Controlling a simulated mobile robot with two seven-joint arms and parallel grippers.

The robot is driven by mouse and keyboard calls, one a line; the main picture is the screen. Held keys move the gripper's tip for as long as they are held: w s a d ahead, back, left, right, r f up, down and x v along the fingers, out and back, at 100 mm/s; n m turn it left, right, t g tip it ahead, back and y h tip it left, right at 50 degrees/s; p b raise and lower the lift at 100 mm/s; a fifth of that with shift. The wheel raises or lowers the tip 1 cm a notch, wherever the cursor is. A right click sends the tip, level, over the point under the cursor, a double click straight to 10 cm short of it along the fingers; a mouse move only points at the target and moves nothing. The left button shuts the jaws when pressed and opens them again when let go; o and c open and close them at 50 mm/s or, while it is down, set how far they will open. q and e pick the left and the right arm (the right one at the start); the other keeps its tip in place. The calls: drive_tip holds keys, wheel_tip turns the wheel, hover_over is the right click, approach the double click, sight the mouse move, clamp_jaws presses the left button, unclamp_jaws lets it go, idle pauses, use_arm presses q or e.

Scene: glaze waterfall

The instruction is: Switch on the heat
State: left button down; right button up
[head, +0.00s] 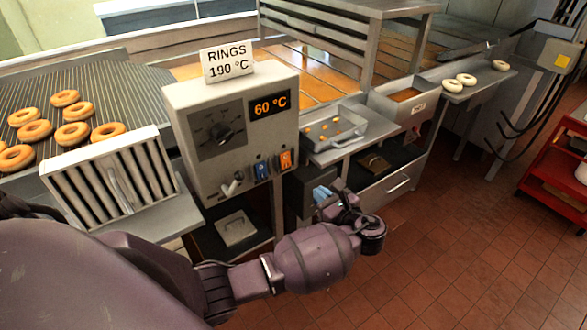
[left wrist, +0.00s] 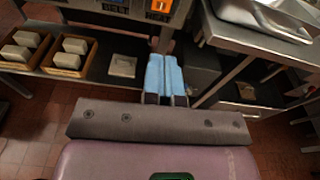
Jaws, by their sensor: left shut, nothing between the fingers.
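The grey control box (head: 232,130) carries a display reading 60 °C (head: 270,104), a dial (head: 216,134), a metal lever (head: 232,184), a blue switch (head: 261,170) and an orange switch (head: 286,160). In the left wrist view the fingertips (left wrist: 165,62) are together, below the switches.
A sign reading RINGS 190 °C (head: 227,63) stands on the box. Browned rings lie on a wire rack (head: 88,92) at left. A metal tray (head: 335,130) is right of the box. A red cart (head: 556,165) stands far right. The tiled floor (head: 440,270) is clear.

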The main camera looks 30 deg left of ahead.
sight(286, 167)
use_arm(q)
drive_tip(key=shift+m, duration=0.3)
drive_tip(key=x, duration=1.4)
drive_tip(key=shift+w, duration=0.1)
drive_tip(key=shift+f, duration=0.1)
